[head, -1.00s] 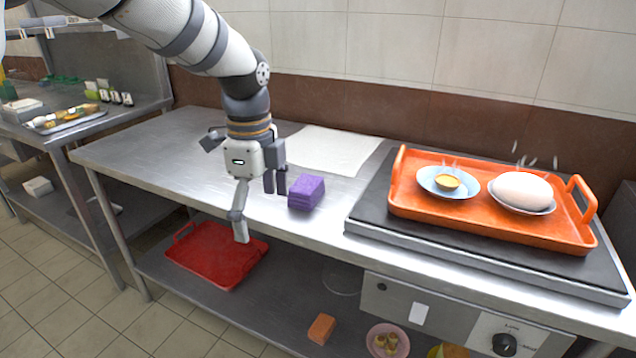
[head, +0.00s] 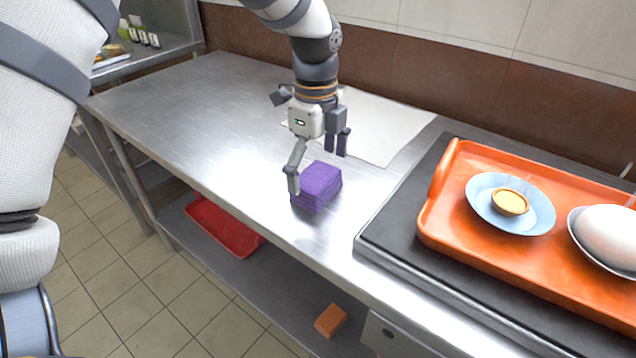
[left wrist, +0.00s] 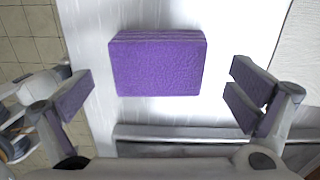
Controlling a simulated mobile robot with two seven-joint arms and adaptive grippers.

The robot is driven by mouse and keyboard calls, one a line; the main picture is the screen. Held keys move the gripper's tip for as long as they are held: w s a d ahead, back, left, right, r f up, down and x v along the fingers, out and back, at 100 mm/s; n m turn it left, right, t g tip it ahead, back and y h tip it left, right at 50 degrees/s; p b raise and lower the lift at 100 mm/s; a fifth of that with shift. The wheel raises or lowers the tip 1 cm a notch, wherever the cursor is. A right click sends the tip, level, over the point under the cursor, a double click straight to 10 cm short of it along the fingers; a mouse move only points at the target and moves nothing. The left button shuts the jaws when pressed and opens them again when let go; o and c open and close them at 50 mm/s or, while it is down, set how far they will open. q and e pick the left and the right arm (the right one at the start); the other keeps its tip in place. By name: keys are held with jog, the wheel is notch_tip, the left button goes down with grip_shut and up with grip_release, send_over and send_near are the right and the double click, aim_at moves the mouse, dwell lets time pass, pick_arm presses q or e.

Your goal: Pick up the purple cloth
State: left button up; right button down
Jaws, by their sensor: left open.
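The purple cloth (head: 319,187) is a folded, layered block lying on the steel table near its front edge. In the left wrist view the cloth (left wrist: 158,66) sits between and ahead of the two spread finger sides, with a gap on each side. My left gripper (head: 318,168) is open above and just behind the cloth in the head view, one finger in front of its left end and the others behind it. Its fingers also show in the left wrist view (left wrist: 160,98). It holds nothing. My right gripper is not in view.
An orange tray (head: 436,237) with a tart on a blue plate (head: 483,207) and a white domed item (head: 612,235) stands to the right on a dark slab. A white sheet (head: 385,127) lies behind the gripper. A red tray (head: 222,229) and an orange block (head: 330,320) are on the lower shelf.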

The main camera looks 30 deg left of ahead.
pick_arm(q)
notch_tip(320, 180, down, 3)
jog(key=shift+r, duration=0.1)
jog(key=c, duration=1.2)
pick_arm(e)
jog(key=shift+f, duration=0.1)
